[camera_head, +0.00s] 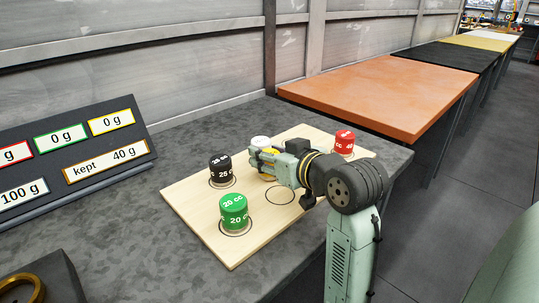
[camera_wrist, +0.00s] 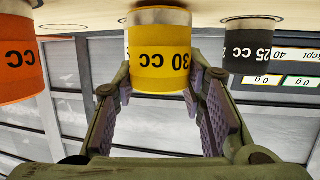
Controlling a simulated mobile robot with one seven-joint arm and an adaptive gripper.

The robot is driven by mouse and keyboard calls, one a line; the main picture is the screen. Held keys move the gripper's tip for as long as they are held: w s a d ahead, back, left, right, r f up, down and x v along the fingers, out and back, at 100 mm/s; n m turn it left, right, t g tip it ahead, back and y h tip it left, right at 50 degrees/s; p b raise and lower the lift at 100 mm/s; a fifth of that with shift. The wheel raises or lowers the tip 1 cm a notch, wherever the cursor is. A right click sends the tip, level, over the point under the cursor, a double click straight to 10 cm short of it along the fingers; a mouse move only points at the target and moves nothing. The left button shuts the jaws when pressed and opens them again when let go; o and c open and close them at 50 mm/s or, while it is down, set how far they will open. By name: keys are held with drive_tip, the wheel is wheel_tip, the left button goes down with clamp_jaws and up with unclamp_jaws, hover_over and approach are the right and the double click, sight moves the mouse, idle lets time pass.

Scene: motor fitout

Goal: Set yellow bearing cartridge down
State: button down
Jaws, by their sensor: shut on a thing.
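The yellow bearing cartridge (camera_wrist: 160,55), marked 30 CC, shows upside down in the wrist view, with its metal base at the top. My gripper (camera_wrist: 160,85) is shut on it, one finger on each side. In the head view my gripper (camera_head: 262,160) is low over the far middle of the pale wooden board (camera_head: 225,250), and only a little of the yellow cartridge (camera_head: 270,154) shows past the jaws. The cartridge is upright and its base is at or very near the board; I cannot tell whether it touches.
On the board stand a black 25 cc cartridge (camera_head: 221,169), a green 20 cc cartridge (camera_head: 233,209), a red cartridge (camera_head: 344,141) and a white-topped item (camera_head: 260,142). An outlined circle (camera_head: 280,195) is empty. A sign panel (camera_head: 75,155) stands left; an orange-topped bench (camera_head: 385,90) lies behind.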

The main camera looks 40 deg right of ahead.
drive_tip(key=shift+f, duration=0.15)
drive_tip(key=shift+f, duration=0.15)
drive_tip(key=c, duration=1)
unclamp_jaws()
drive_tip(key=shift+r, duration=0.35)
drive_tip(key=b+v, duration=0.1)
drive_tip(key=v, duration=1.1)
drive_tip(key=shift+f, duration=0.15)
